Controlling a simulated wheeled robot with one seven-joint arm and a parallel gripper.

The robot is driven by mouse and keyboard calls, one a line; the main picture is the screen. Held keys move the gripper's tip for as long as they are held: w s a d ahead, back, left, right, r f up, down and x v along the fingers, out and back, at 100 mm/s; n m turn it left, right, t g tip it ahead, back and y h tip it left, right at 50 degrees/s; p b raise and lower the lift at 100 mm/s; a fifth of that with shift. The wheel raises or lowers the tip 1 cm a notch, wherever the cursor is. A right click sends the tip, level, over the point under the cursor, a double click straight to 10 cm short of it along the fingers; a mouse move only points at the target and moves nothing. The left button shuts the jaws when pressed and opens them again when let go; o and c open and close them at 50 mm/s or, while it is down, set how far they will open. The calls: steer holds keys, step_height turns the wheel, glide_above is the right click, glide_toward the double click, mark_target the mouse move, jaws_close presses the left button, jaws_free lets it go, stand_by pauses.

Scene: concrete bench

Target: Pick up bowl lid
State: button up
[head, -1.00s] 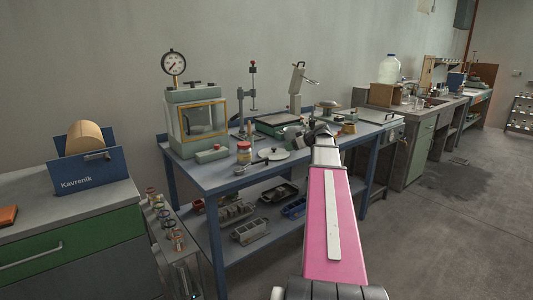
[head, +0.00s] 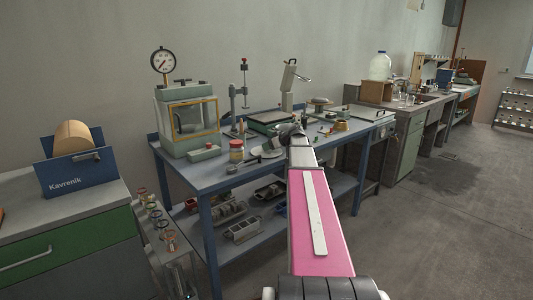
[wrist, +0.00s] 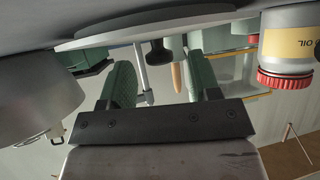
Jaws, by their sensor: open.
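The bowl lid is a pale, shallow disc with a dark knob. In the head view the lid (head: 271,154) lies on the blue bench, partly hidden behind my arm. In the wrist view, which looks upside down, the lid (wrist: 150,28) spans the top, with its black knob pointing down the picture. My gripper (wrist: 162,75) is open, its two green fingers apart and empty. The knob appears in the gap between the fingers, a little beyond their tips; I see no contact.
A red-capped jar (head: 237,150) stands left of the lid; a red-capped oil container (wrist: 288,45) is close on the right in the wrist view. A large grey metal vessel (wrist: 38,98) is close on the left there. A gauge press (head: 186,122) stands at the bench's back left.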

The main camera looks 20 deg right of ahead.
steer(key=shift+w+a+f, duration=0.2)
steer(key=shift+w+f, duration=0.05)
steer(key=shift+w, duration=0.15)
steer(key=c, duration=1)
steer(key=shift+r, duration=0.1)
